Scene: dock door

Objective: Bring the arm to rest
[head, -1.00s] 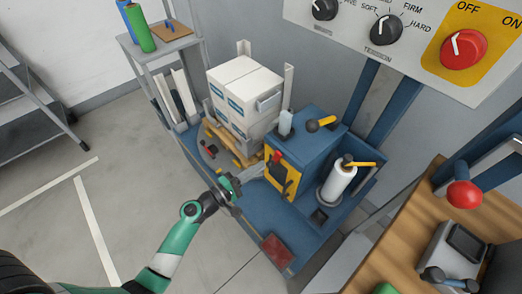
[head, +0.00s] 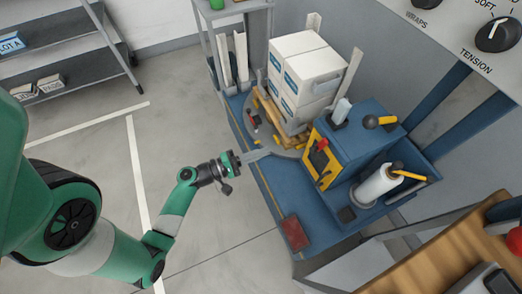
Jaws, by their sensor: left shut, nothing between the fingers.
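My left arm comes in from the left in green and white. Its gripper (head: 234,164) is shut and empty, held in front of the blue wrapping machine (head: 268,196). The gripper is beside the turntable's near edge; I cannot tell whether the thin grey piece by its tip touches the machine. White boxes (head: 305,75) stand stacked on a wooden pallet (head: 270,113) on the turntable. My right gripper is not in view.
A blue cabinet (head: 352,139) with a yellow-framed front and a white film roll (head: 378,184) stand right of the boxes. A grey shelf rack (head: 75,52) is at the upper left. A control panel (head: 465,30) hangs at the upper right. Open floor lies left of the machine.

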